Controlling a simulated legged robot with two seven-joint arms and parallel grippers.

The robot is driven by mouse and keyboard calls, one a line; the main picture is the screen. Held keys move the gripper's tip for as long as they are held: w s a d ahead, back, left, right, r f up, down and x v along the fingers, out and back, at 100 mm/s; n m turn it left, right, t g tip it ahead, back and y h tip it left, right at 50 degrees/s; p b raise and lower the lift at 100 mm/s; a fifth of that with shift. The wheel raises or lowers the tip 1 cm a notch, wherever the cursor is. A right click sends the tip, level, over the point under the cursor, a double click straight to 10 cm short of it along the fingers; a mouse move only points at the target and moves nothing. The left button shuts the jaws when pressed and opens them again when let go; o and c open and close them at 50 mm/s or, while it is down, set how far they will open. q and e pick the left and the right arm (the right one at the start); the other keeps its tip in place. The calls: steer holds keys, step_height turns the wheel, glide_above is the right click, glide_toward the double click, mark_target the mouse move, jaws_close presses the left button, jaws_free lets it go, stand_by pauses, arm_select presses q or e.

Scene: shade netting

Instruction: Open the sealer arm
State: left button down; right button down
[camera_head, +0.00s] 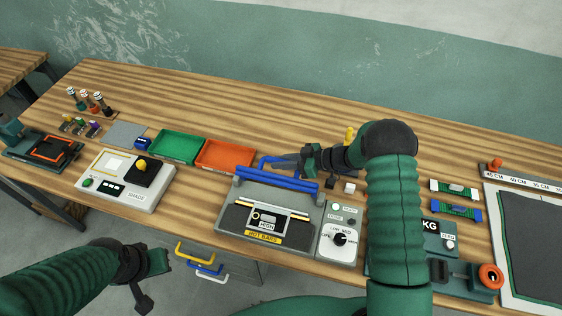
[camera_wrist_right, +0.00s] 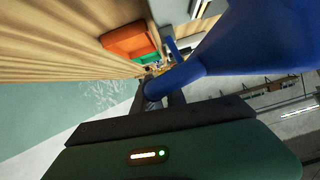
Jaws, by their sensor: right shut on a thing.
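The sealer (camera_head: 265,212) is a grey machine near the table's front edge, with a "HIGH" panel and a yellow "HOT BARS" label. Its blue arm (camera_head: 277,183) lies across the back of the body, with a blue loop handle (camera_head: 268,160) at the back. My right gripper (camera_head: 285,161) reaches in from the right and is shut on the handle. In the right wrist view the large blue handle (camera_wrist_right: 215,50) runs between the fingers (camera_wrist_right: 163,92). How far the arm is raised is hard to tell. My left gripper (camera_head: 148,277) is open and empty, in front of the table.
A knob box (camera_head: 340,238) adjoins the sealer on the right. Green (camera_head: 177,146) and orange (camera_head: 225,155) trays lie to its left, then a grey device (camera_head: 125,185). A scale (camera_head: 440,238) and a tape holder (camera_head: 465,278) stand right. The table behind is mostly clear.

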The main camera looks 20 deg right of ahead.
steer(key=c, duration=1.4)
jaws_free()
steer(key=shift+o, duration=0.2)
steer(key=b+v, duration=0.3)
steer(key=v, duration=1.4)
steer(key=shift+a, duration=0.1)
